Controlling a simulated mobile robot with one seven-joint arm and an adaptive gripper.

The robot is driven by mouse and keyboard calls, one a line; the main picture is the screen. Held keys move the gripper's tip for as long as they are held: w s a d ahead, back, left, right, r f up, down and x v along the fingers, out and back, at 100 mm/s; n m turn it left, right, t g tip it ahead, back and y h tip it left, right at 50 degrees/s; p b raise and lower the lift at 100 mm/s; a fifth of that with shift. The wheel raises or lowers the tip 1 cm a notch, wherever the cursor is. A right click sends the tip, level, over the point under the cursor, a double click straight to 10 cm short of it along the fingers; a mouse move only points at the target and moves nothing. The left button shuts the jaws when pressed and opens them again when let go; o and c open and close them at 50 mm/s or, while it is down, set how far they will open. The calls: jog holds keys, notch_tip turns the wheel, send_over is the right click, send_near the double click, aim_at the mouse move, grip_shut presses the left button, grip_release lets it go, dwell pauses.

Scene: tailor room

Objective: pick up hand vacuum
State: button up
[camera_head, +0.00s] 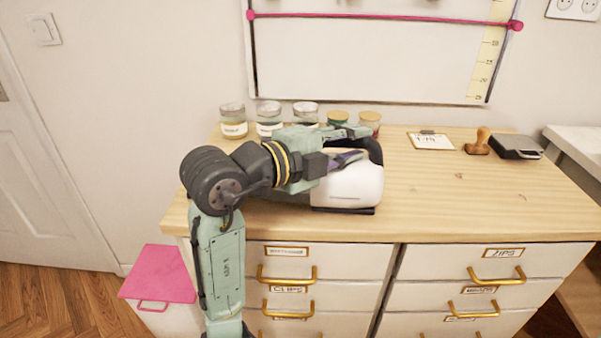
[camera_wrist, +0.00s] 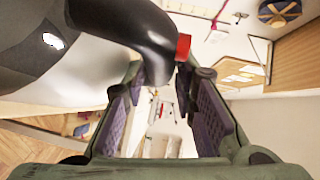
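The hand vacuum (camera_head: 352,185) is white with a black handle arching over its right side and a dark base. It rests on the wooden counter near its front edge. My gripper (camera_head: 350,146) is at the top of the vacuum, beside the handle, and hides part of it. In the wrist view the purple-padded fingers of my gripper (camera_wrist: 165,115) are spread apart. The vacuum's dark curved handle (camera_wrist: 150,40), with a red part near its end, shows at the upper end of the gap between them. Whether it touches a finger I cannot tell.
Several lidded jars (camera_head: 268,118) stand at the back of the wooden counter (camera_head: 460,200). A clipboard (camera_head: 431,140), a wooden-handled stamp (camera_head: 479,142) and a black box (camera_head: 516,147) lie at the right. The right front of the counter is clear. A pink-lidded bin (camera_head: 158,275) stands at the left.

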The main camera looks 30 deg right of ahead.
grip_shut()
jog(key=shift+r, duration=0.1)
dwell(0.8)
